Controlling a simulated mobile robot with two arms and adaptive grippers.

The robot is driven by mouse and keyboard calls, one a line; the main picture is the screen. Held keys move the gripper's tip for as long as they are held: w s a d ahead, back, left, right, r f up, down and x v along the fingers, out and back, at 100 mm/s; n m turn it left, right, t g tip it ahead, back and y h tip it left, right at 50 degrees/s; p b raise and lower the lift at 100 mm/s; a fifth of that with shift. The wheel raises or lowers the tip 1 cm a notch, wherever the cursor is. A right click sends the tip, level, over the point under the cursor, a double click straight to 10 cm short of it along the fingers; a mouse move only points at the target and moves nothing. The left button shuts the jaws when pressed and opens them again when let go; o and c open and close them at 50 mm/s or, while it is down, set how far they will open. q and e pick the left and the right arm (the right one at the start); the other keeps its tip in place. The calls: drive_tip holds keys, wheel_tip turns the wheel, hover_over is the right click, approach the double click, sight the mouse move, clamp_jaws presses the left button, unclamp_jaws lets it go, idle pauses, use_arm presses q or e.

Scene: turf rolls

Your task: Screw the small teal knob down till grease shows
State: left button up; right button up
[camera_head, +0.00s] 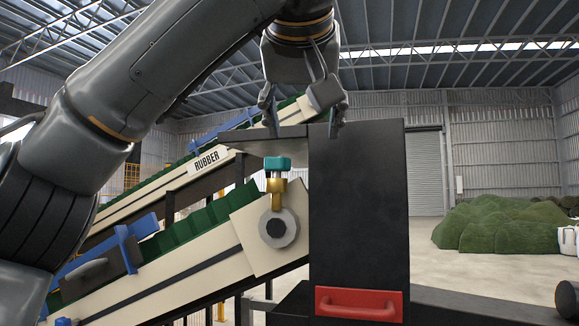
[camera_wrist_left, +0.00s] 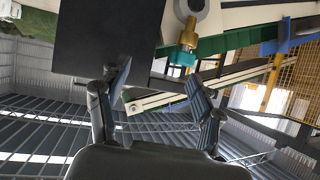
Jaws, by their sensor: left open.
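The small teal knob (camera_head: 277,163) sits on top of a brass fitting (camera_head: 276,190) above a grey round hub (camera_head: 279,228) at the end of the lower conveyor. No grease can be made out at this size. My left gripper (camera_head: 303,112) is open and empty, above and to the right of the knob, apart from it. In the left wrist view the teal knob (camera_wrist_left: 182,57) shows beyond the open fingers (camera_wrist_left: 160,95), towards the right finger's side, with the brass fitting (camera_wrist_left: 188,38) next to it. My right gripper is not in view.
A tall black panel (camera_head: 358,190) with a red handle (camera_head: 358,304) stands right of the knob, below my left gripper. A dark plate (camera_head: 262,138) juts left from its top. The "RUBBER" conveyor (camera_head: 207,160) runs behind. Green turf heaps (camera_head: 505,222) lie far right.

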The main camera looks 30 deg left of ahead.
sight(277, 157)
use_arm(q)
drive_tip(key=shift+w+a+f+n+y+p, duration=0.45)
drive_tip(key=shift+w+a+p, duration=0.75)
drive_tip(key=shift+a, duration=0.35)
drive_tip(key=shift+w+a+f+n+y+p, duration=0.35)
drive_tip(key=shift+w+a+f+p, duration=0.25)
drive_tip(key=shift+w+a+p, duration=0.8)
drive_tip(key=shift+w+a+f+n+y+p, duration=0.4)
drive_tip(key=shift+w+a+p, duration=0.65)
drive_tip(key=shift+a, duration=0.6)
drive_tip(key=shift+w+f, duration=0.1)
